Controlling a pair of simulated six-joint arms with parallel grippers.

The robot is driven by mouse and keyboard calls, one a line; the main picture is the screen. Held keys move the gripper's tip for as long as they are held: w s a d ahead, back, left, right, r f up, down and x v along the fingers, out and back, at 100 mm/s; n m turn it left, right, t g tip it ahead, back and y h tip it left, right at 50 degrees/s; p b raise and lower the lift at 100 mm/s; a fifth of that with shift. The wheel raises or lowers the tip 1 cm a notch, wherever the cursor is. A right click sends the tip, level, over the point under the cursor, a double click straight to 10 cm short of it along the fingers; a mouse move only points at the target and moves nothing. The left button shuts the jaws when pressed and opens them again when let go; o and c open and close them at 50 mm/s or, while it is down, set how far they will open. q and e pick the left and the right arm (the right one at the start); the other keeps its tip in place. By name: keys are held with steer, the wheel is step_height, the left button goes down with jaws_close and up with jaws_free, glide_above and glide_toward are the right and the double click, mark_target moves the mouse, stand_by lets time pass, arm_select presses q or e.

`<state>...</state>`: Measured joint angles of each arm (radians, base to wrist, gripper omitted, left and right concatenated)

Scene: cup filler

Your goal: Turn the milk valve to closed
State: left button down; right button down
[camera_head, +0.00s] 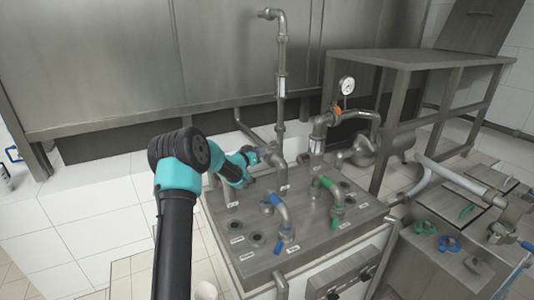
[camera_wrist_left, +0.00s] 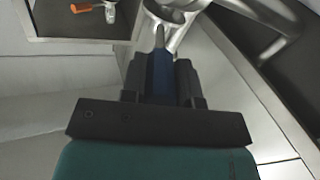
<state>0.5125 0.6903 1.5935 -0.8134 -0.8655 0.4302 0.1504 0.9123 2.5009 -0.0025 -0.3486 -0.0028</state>
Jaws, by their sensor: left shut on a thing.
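My left gripper (camera_head: 259,156) reaches the pipework at the back of the steel panel (camera_head: 228,200). In the left wrist view its two dark fingers (camera_wrist_left: 161,80) are shut on a blue valve handle (camera_wrist_left: 161,68), which lies between them and points at a steel pipe (camera_wrist_left: 170,22). In the head view this handle is mostly hidden by the gripper, beside the vertical steel pipe (camera_head: 281,170). The labels are too small to read, so I cannot tell from them which valve is the milk one. My right gripper is not in view.
Two blue-handled taps, one at the front (camera_head: 285,233) and one further back (camera_head: 272,199), and a green-handled tap (camera_head: 333,190) stand on the panel. A pressure gauge (camera_head: 347,85) sits above the right pipes. A steel frame table (camera_head: 420,58) stands behind on the right.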

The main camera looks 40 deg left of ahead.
arm_select(q)
steer(key=shift+a+h, duration=0.2)
steer(key=shift+h, duration=0.1)
steer(key=c, duration=0.9)
jaws_free()
steer(key=shift+o, duration=0.2)
steer(key=shift+s, duration=0.1)
steer(key=s, duration=0.5)
steer(key=s+a, duration=0.1)
steer(key=s, duration=1.1)
steer(key=shift+a, duration=0.35)
